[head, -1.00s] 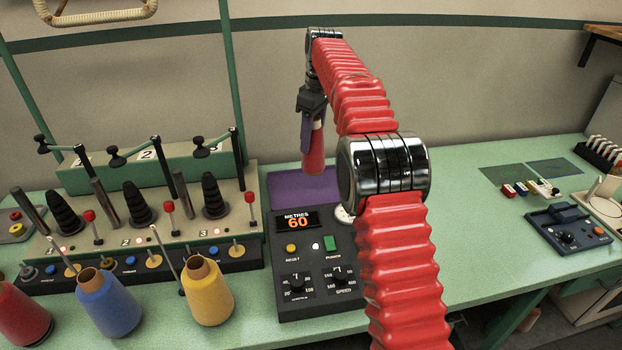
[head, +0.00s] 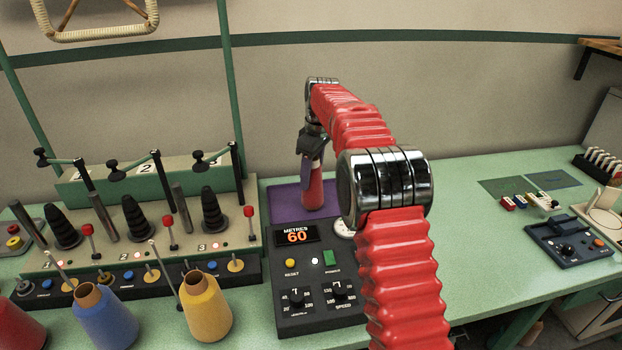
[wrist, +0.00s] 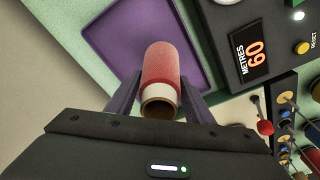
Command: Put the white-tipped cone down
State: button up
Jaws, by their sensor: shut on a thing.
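The white-tipped cone (head: 312,190) is red with a pale band at its narrow upper end. It stands about upright at the purple tray (head: 281,199), low over or on its floor; I cannot tell whether its base touches. My gripper (head: 312,165) is above it, pointing down, shut on its upper end. In the wrist view, the cone (wrist: 161,75) shows between the two purple fingers (wrist: 160,98), with its white band and brown open end nearest the camera. The purple tray (wrist: 130,35) lies beyond the cone there.
A black control box (head: 318,295) reading METRES 60 stands just in front of the tray. A winder with several black spindles (head: 211,212) is at left. Blue (head: 105,318) and yellow (head: 206,308) cones stand in front of it. The table at right has free room.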

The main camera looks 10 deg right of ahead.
aim_at(315, 158)
jog(key=shift+f, duration=0.75)
jog(key=shift+f, duration=0.1)
jog(key=o, duration=1.3)
jog(key=r, duration=0.7)
jog(key=s+d+r, duration=0.1)
jog(key=r, duration=0.3)
jog(key=shift+r, duration=0.55)
